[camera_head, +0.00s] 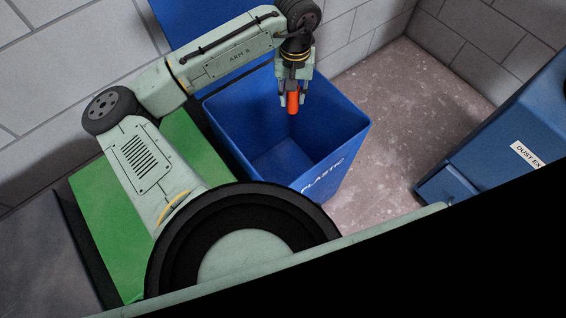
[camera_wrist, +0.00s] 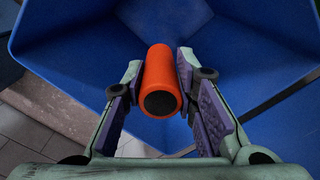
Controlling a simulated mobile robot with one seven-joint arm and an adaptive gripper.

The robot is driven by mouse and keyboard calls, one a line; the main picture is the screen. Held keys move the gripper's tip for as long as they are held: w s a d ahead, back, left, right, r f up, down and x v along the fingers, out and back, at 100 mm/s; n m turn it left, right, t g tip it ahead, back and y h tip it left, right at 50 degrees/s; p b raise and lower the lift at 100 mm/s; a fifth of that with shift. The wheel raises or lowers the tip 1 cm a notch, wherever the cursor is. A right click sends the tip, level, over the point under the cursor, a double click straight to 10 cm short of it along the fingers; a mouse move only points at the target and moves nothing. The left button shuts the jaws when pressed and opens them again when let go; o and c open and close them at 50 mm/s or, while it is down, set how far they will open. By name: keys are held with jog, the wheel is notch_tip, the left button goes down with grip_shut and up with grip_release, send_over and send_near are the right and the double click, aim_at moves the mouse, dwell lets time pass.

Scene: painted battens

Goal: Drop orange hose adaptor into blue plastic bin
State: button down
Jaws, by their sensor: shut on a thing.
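The orange hose adaptor (camera_head: 293,103) is a short orange cylinder with a dark round end, and it also shows in the wrist view (camera_wrist: 160,85). My gripper (camera_head: 292,94) is shut on it and holds it over the blue plastic bin (camera_head: 335,150). In the wrist view my gripper's fingers (camera_wrist: 158,92) stand on both sides of the adaptor, with the bin's blue walls (camera_wrist: 85,50) beyond. The bin is open at the top and has white lettering on its front. The visible part of its inside looks empty.
A green surface (camera_head: 105,195) lies left of the bin, under my arm. A blue machine (camera_head: 500,140) with a white label stands at the right. Grey block walls (camera_head: 365,25) close off the back. Bare floor (camera_head: 415,95) lies between bin and machine.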

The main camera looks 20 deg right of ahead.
jog(key=c, duration=1.2)
grip_release()
notch_tip(320, 180, up, 12)
jog(key=shift+r, duration=0.1)
